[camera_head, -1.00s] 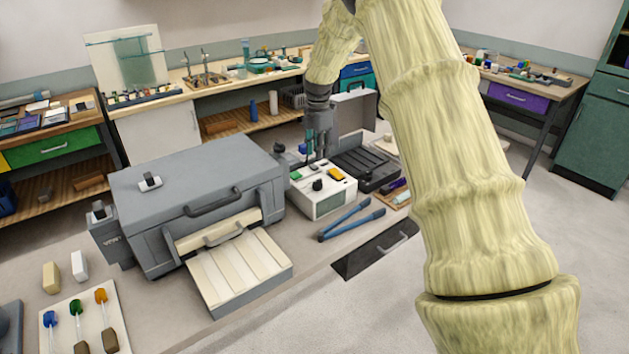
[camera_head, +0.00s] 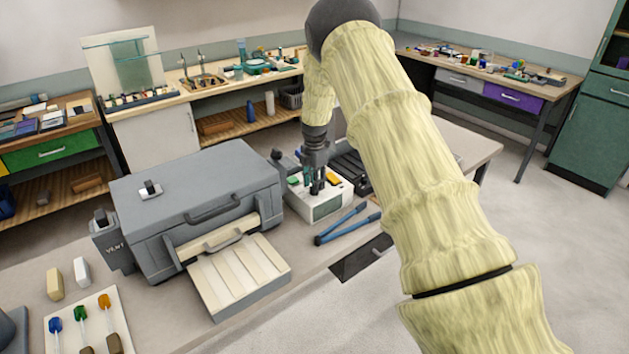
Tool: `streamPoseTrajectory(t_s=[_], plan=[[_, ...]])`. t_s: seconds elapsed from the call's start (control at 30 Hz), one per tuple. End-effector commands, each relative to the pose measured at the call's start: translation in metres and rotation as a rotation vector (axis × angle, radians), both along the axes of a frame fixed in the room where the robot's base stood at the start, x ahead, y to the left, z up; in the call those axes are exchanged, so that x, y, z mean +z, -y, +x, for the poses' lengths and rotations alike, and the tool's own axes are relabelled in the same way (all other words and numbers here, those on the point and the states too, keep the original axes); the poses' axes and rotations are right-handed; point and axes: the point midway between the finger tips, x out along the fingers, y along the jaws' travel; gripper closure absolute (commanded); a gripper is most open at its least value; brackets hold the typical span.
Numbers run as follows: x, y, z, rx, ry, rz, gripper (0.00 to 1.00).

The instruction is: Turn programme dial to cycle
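The white control box (camera_head: 327,206) stands on the bench to the right of the grey kiln-like unit. A green button (camera_head: 293,180) and a yellow button (camera_head: 332,179) show on its top. My gripper (camera_head: 315,188) points down at the middle of the box top, with its fingertips at or just above the surface. The dark dial is hidden behind or between the fingers. I cannot tell whether the fingers touch it or how far apart they are.
The grey unit (camera_head: 190,190) with its open front tray (camera_head: 240,275) stands close on the left. Blue-handled pliers (camera_head: 345,226) lie in front of the box. A dark ribbed tray (camera_head: 352,170) sits behind it, partly covered by my arm.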

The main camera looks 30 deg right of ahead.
Motion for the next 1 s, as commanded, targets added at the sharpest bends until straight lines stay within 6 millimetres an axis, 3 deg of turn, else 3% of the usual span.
streamPoseTrajectory(t_s=[0.3, 0.5, 1.0], plan=[[-0.0017, 0.0, 0.0002, 0.0, 0.0, 0.0, 0.68], [-0.0016, 0.0002, 0.0002, 0.0, 0.001, 0.0, 1.0], [-0.0024, 0.0008, 0.0004, -0.078, 0.001, -0.001, 1.0]])
